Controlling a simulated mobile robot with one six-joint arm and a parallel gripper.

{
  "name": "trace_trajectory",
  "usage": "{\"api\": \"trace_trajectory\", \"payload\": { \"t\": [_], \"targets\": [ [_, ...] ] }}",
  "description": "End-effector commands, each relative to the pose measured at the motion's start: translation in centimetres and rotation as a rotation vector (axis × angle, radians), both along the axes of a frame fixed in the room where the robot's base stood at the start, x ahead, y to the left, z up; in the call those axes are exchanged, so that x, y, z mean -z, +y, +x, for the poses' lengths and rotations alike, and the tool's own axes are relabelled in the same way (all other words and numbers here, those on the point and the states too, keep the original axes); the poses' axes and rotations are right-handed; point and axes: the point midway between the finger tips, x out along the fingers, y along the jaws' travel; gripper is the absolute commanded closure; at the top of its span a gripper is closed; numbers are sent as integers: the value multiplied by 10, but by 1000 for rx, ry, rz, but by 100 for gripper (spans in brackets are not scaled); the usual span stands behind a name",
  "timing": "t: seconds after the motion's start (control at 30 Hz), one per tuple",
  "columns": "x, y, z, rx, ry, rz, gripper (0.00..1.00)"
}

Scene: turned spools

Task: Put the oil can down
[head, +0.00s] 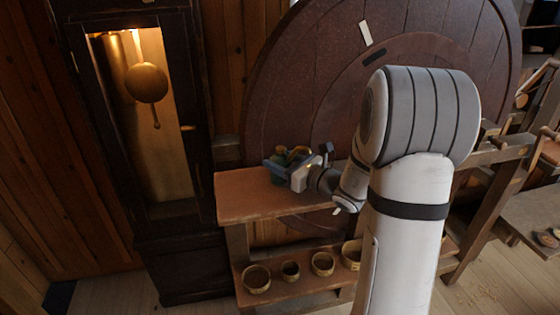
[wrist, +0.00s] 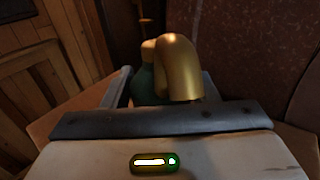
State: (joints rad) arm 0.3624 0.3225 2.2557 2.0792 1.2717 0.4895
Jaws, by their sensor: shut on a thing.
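The oil can (wrist: 181,62) shows in the wrist view as a curved brass part over a dark green body. Its lower part is hidden behind my gripper's grey crossbar. My gripper (wrist: 160,88) is shut around the green body. In the head view my gripper (head: 286,163) is at the back of a wooden bench top (head: 240,203), with only a little of the oil can (head: 298,151) showing. I cannot tell whether the can touches the bench or hangs just above it.
Several wooden bowls (head: 256,279) stand on the shelf below the bench top. A tall dark clock case with a brass pendulum (head: 146,83) stands to the left. A large round brown disc (head: 290,70) rises behind. The front left of the bench top is clear.

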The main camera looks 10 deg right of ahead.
Motion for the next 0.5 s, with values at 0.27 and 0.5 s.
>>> {"api": "trace_trajectory", "payload": {
  "t": [0.27, 0.5],
  "targets": [
    [1, 0, 0, -1, -3, 0, 69],
    [3, 1, 0, -1, -1, 0, 34]
  ]
}}
